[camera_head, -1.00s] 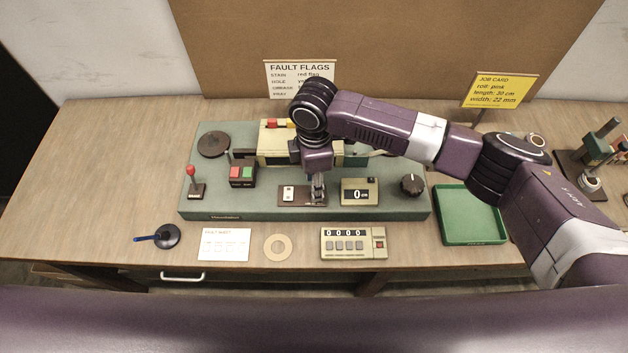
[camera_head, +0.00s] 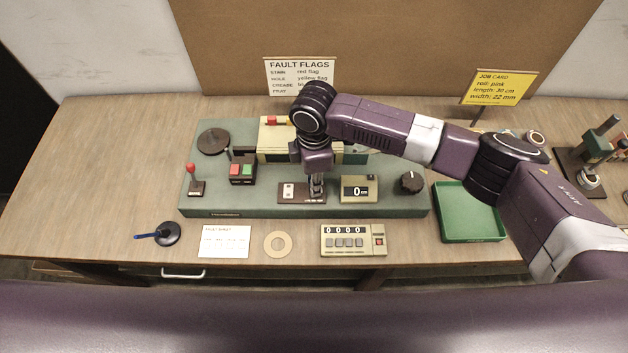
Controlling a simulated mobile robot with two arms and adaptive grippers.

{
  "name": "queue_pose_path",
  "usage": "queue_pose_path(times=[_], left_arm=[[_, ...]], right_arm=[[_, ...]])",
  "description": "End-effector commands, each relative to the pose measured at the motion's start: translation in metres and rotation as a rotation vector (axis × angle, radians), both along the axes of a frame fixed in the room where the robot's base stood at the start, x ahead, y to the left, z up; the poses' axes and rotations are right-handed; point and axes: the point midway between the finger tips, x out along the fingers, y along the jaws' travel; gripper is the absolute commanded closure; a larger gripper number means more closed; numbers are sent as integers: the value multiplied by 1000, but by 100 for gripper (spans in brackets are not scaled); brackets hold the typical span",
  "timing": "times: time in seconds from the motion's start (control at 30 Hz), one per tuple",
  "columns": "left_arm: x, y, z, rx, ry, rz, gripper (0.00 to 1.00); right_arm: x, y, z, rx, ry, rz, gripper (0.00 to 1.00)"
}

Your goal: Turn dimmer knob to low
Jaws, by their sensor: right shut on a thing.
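My right gripper (camera_head: 316,190) reaches down from above onto the right end of a dark brown plate (camera_head: 300,200) on the front of the green machine base. Its fingers are shut on a small part there, which I take to be the dimmer knob; the fingers hide it, so its setting cannot be read. A pale switch (camera_head: 288,190) shows on the left of the same plate. Another black knob (camera_head: 411,182) with a pale pointer mark stands apart, farther right on the base. My left gripper is out of view.
A display box (camera_head: 359,189) stands close right of the gripper. The red and green button box (camera_head: 242,170) and red-topped lever (camera_head: 192,172) stand left. A counter (camera_head: 353,253), ring (camera_head: 278,241) and green tray (camera_head: 443,224) lie in front and right.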

Motion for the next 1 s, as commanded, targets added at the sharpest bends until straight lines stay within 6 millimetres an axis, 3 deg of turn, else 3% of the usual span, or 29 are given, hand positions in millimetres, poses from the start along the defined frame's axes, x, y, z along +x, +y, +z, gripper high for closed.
queue_pose_path(times=[0.37,1.0], left_arm=[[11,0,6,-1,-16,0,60],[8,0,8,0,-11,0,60]], right_arm=[[0,1,2,1,0,190,100],[1,2,2,3,-2,792,100]])
